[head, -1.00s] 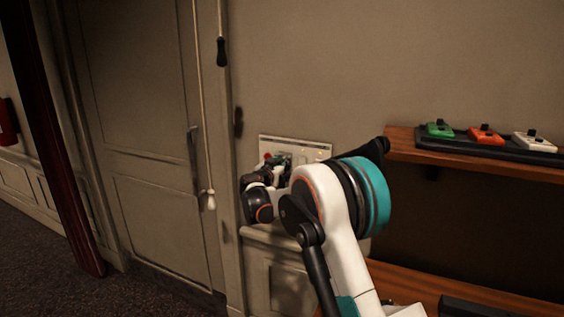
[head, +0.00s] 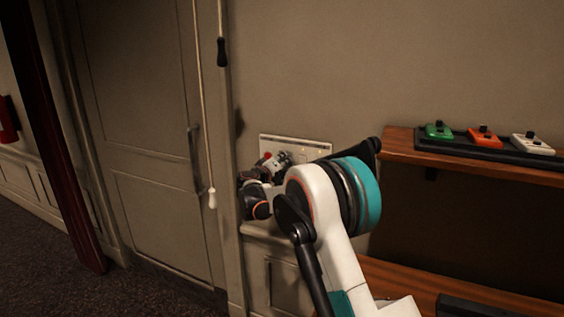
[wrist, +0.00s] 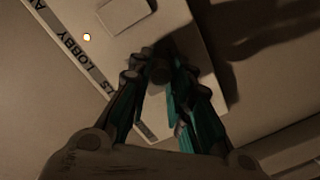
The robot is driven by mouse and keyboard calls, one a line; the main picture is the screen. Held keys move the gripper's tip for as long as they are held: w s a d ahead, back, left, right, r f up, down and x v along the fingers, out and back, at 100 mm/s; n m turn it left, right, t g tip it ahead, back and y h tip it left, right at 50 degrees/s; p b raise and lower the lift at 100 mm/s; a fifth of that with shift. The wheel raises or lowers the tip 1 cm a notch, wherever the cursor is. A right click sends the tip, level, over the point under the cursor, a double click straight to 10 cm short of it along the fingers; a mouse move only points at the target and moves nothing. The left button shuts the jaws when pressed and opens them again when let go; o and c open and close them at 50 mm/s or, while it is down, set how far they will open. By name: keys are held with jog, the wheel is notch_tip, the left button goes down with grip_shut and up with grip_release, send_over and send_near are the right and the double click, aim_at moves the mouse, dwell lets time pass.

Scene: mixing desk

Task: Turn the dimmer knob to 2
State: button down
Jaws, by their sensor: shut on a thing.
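The dimmer knob (wrist: 159,72) is a dark round knob on a pale wall panel (wrist: 205,60). In the wrist view my gripper (wrist: 160,78) has its two fingers closed on the knob from both sides. The panel (head: 318,149) also shows on the wall in the head view, where my gripper (head: 282,160) and wrist cover much of it and the knob is hidden. The panel looks tilted in the wrist view. A label strip with "LOBBY" (wrist: 77,47) runs along it. The knob's pointer and any numbers are too dark to read.
A small lit light (wrist: 87,37) and a pale square switch (wrist: 123,14) are on the panel. A cord with a pale end (head: 212,198) hangs left of my arm by the door (head: 150,150). A wooden shelf (head: 400,150) with green, orange and white pedals is at right.

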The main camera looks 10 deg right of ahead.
jog(key=n, duration=0.5)
jog(key=shift+a+h, duration=0.1)
jog(key=shift+h, duration=0.2)
jog(key=n, duration=1.6)
jog(key=shift+f+h, duration=0.2)
jog(key=shift+h, duration=0.1)
jog(key=c, duration=1.4)
grip_release()
